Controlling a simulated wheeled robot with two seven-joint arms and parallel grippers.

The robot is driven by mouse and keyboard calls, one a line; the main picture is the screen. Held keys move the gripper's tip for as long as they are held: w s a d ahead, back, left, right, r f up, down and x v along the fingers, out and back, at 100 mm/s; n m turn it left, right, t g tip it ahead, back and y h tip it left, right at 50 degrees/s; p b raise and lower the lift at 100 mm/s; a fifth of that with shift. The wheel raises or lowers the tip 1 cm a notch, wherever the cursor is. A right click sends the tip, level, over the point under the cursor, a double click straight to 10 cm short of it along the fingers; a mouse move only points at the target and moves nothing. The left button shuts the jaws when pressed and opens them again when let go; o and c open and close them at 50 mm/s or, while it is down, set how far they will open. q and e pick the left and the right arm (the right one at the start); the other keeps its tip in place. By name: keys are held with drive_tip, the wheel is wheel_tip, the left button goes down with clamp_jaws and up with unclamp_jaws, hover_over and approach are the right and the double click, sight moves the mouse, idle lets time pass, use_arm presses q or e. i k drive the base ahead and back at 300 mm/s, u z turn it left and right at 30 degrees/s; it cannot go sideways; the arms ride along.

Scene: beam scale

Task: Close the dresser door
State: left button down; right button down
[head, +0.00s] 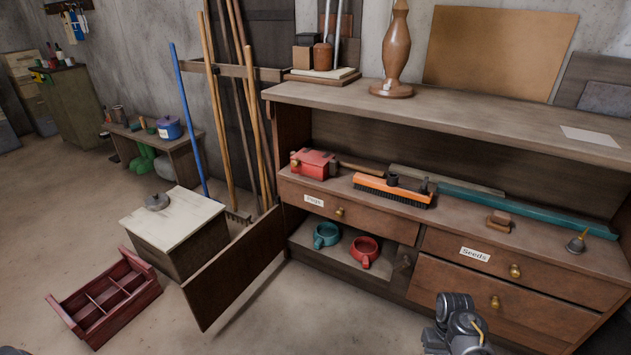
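The dresser (400,110) stands against the back wall. Its brown wooden door (237,268) hangs wide open, swung out to the left from the lower left compartment. A teal mug (326,235) and a red mug (364,252) stand inside the open compartment. Part of my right arm, seemingly at the gripper (458,322), shows at the bottom edge, in front of the lower right drawers and well right of the door. Its fingers cannot be made out.
A box-like cabinet (176,225) stands close behind the door's outer side. A red divided crate (105,298) lies on the floor to its left. Long-handled tools (208,110) lean on the wall beside the dresser. The floor in front of the open compartment is clear.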

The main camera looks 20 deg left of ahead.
sight(216, 286)
drive_tip(key=u, duration=1.95)
drive_tip(key=i, duration=1.45)
drive_tip(key=z, duration=1.55)
drive_tip(key=k, duration=0.15)
drive_tip(key=u, duration=1.7)
